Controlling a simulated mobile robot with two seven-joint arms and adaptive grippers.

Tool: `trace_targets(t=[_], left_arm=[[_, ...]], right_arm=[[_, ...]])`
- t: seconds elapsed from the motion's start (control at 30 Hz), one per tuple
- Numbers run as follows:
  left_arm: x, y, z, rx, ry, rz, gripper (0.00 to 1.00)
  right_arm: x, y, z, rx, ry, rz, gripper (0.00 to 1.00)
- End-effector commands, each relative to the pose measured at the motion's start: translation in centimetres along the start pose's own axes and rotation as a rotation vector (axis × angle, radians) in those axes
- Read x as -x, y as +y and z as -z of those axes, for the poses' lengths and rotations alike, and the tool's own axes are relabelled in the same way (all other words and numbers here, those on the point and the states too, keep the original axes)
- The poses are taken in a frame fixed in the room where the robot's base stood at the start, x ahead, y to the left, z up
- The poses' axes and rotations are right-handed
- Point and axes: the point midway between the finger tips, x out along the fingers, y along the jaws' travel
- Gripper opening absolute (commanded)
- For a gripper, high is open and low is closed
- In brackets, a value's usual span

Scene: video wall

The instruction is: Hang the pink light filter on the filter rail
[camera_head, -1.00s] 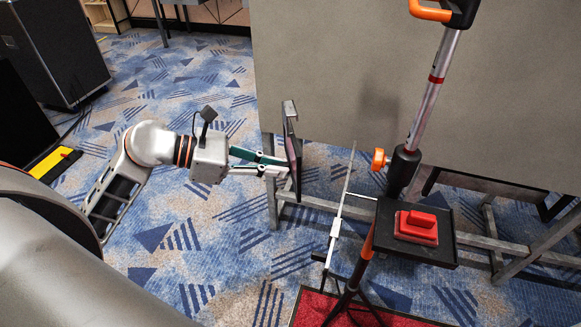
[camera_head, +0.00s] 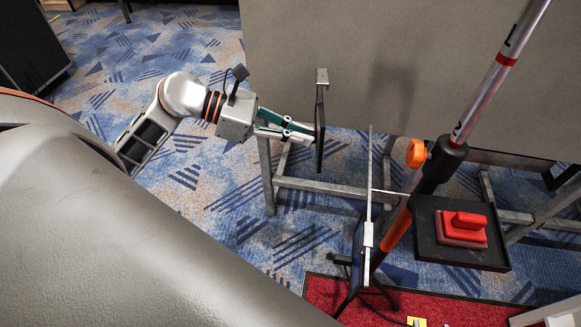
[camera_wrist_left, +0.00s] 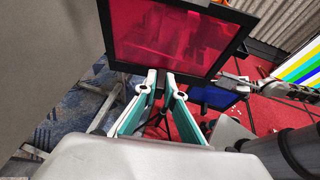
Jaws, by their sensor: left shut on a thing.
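The pink light filter (camera_wrist_left: 175,40) has a dark square frame around a pink-red sheet. In the head view the filter (camera_head: 320,135) is upright and almost edge-on, with a grey hook at its top. My left gripper (camera_head: 310,132) is shut on its frame; the wrist view shows the fingertips (camera_wrist_left: 163,80) at the frame's lower edge. A thin grey bar that looks like the filter rail (camera_head: 369,180) is to the right of the filter, with a clear gap between them.
An orange and silver stand (camera_head: 470,120) rises right of the rail, carrying a black tray (camera_head: 480,262) with a red block (camera_head: 465,225). A grey panel (camera_head: 400,60) stands behind. A blue panel (camera_wrist_left: 215,95) shows beyond the filter in the wrist view.

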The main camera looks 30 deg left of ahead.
Motion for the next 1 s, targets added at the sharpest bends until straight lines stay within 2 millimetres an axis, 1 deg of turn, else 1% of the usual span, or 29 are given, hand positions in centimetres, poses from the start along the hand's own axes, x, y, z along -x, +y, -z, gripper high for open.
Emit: trace_targets(t=[0.03, 0.07, 0.1, 0.17, 0.2, 0.3, 0.4, 0.5, 0.6, 0.77, 1.0], left_arm=[[-1.1, 0.4, 3.4, 0.006, 0.017, 0.026, 0.0], [-1.4, 0.5, 4.5, 0.002, 0.021, 0.04, 0.0], [-1.8, 0.8, 6.1, -0.001, 0.024, 0.06, 0.0], [-2.4, 1.2, 8.4, -0.008, 0.029, 0.084, 0.0], [-2.7, 1.4, 9.9, -0.012, 0.032, 0.098, 0.0], [-3.4, 2.0, 13.3, -0.022, 0.034, 0.125, 0.0], [-3.9, 2.6, 15.8, -0.034, 0.034, 0.139, 0.0], [-4.1, 3.1, 17.4, -0.043, 0.031, 0.145, 0.0], [-4.1, 3.4, 17.9, -0.054, 0.026, 0.145, 0.0], [-4.3, 3.5, 17.6, -0.064, 0.02, 0.144, 0.0], [-5.7, 3.2, 16.8, -0.064, 0.018, 0.144, 0.0]], right_arm=[[-1.2, 0.4, -0.2, 0.012, 0.021, -0.006, 0.4], [-1.5, 0.4, -0.5, 0.016, 0.024, -0.007, 0.4], [-1.9, 0.3, -1.0, 0.019, 0.023, -0.006, 0.4], [-2.4, 0.1, -1.9, 0.025, 0.019, -0.004, 0.4], [-2.7, 0.0, -2.4, 0.028, 0.015, -0.002, 0.4], [-3.2, -0.3, -3.7, 0.034, 0.005, 0.001, 0.4], [-3.6, -0.5, -4.6, 0.038, -0.005, 0.005, 0.4], [-3.8, -0.6, -5.0, 0.041, -0.01, 0.007, 0.4], [-3.9, -0.6, -5.1, 0.043, -0.01, 0.007, 0.4], [-3.9, -0.4, -4.7, 0.045, -0.004, 0.005, 0.4], [-3.9, -0.4, -4.5, 0.045, -0.002, 0.005, 0.4]])
